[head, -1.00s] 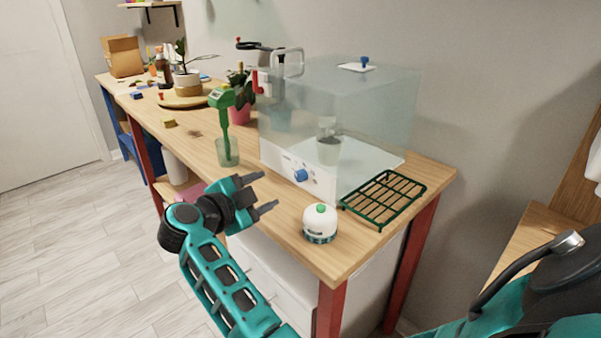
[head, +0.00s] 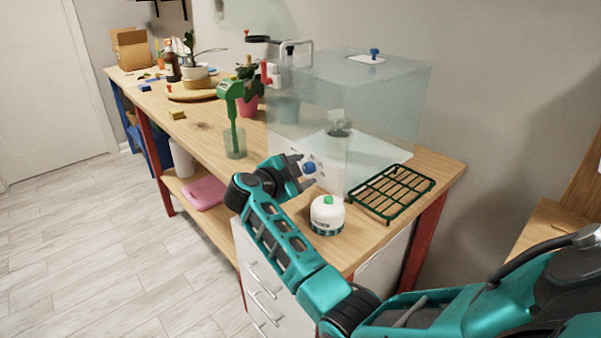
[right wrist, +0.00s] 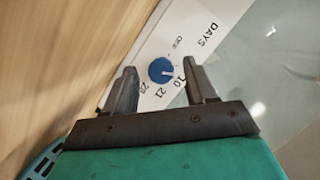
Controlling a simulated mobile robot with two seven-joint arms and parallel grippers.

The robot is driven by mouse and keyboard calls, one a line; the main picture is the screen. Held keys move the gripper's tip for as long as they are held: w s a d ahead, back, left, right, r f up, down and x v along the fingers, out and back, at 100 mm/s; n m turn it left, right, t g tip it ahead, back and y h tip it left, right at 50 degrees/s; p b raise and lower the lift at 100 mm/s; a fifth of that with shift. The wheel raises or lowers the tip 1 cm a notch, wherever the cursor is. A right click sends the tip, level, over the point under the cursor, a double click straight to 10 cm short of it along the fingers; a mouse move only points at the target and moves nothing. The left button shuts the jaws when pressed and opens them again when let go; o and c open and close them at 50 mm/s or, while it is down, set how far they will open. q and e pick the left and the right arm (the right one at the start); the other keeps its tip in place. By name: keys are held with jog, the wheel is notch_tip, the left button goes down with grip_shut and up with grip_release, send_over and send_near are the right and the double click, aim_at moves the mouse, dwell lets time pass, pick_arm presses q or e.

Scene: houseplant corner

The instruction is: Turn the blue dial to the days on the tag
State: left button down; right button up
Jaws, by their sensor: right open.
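The blue dial (head: 309,168) is on the white front panel (right wrist: 150,40) of a clear glass case (head: 350,95). In the right wrist view the dial (right wrist: 162,70) has a small pale mark on its right side. Around it are "DAYS", "OFF" and numbers that look like 10, 21 and 28. My right gripper (head: 301,174) is open in front of the panel. In the right wrist view its fingers (right wrist: 161,68) stand on either side of the dial, apart from it. No tag is readable. My left gripper is out of view.
A white round pot-like item with a green top (head: 327,214) stands near the front edge. A green wire rack (head: 392,192) lies right of it. A green tool stands in a clear cup (head: 235,145) left of the case. Potted plants are farther back.

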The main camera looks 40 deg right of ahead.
jog(key=shift+c, duration=0.3)
grip_shut()
jog(key=shift+f+m+t, duration=0.15)
jog(key=shift+m+t, duration=0.15)
jog(key=shift+m, duration=0.3)
jog(key=shift+s+f+m+t+h, duration=0.15)
jog(key=shift+m+t+h, duration=0.2)
jog(key=shift+m, duration=0.45)
jog(key=shift+m+t+b, duration=0.25)
jog(key=shift+m+b, duration=0.15)
jog(key=shift+m, duration=0.2)
jog(key=shift+o, duration=0.3)
grip_release()
jog(key=shift+h, duration=0.25)
jog(key=shift+r, duration=0.2)
